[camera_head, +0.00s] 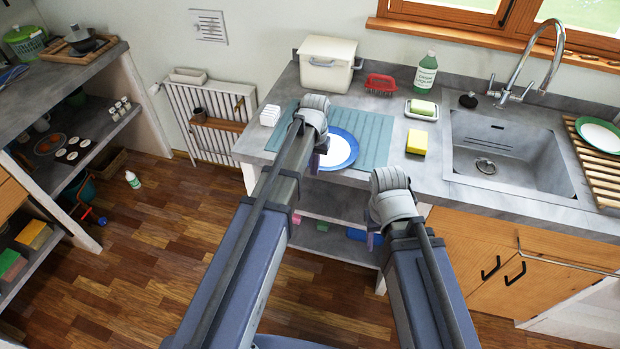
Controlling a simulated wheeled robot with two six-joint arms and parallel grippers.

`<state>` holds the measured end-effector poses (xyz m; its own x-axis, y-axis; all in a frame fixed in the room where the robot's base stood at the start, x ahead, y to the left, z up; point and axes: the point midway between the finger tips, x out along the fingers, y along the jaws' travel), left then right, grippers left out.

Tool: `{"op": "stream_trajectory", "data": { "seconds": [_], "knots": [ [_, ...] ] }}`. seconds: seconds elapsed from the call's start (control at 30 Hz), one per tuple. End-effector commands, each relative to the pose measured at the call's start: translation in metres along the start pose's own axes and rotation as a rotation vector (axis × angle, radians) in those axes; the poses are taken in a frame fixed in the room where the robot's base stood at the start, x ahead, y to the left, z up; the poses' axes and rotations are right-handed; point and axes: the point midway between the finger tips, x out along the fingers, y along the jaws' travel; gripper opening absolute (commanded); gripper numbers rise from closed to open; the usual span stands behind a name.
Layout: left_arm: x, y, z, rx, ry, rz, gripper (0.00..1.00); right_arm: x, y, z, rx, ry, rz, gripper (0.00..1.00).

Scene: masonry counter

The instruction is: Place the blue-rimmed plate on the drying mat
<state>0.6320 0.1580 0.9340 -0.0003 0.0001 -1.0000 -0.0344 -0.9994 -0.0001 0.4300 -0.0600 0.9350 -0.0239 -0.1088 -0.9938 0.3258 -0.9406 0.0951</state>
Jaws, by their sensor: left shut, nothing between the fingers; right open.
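The blue-rimmed plate (341,150) has a white centre and lies face up over the teal drying mat (376,134), near the counter's front edge. Its left part is hidden behind my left gripper. My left gripper (318,154) is shut and empty, at the plate's left side; I cannot tell whether it touches the plate. My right gripper (373,236) is open and empty, in front of the counter, to the right of the plate and nearer to me.
A yellow sponge (417,141), a soap dish (422,110) and the sink (500,155) are right of the mat. A white bin (327,64) and red brush (380,84) stand behind it. A green-rimmed plate (598,134) lies on the wooden rack (600,172).

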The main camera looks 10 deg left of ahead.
Motion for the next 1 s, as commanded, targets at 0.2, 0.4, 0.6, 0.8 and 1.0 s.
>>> {"op": "stream_trajectory", "data": {
  "seconds": [0.2,0.4,0.6,0.8,1.0],
  "knots": [
    [0.0,0.0,-0.023,0.0,0.002,0.0,0.0,0.0,0.0,0.0,0.0,0.0,0.0,0.5],
    [0.0,0.0,-0.021,0.0,0.002,0.0,0.0,0.0,0.0,0.0,0.0,0.0,0.0,0.5],
    [0.0,0.0,-0.016,0.0,0.001,0.0,0.0,0.0,0.0,0.0,0.0,0.0,0.0,0.5],
    [0.0,0.0,0.004,0.0,0.002,0.0,0.0,0.0,0.0,0.0,0.0,0.0,0.0,0.5],
    [-0.022,0.0,0.015,0.0,0.002,0.0,0.0,-0.022,0.002,0.001,0.0,0.0,0.0,0.5]
  ]
}}
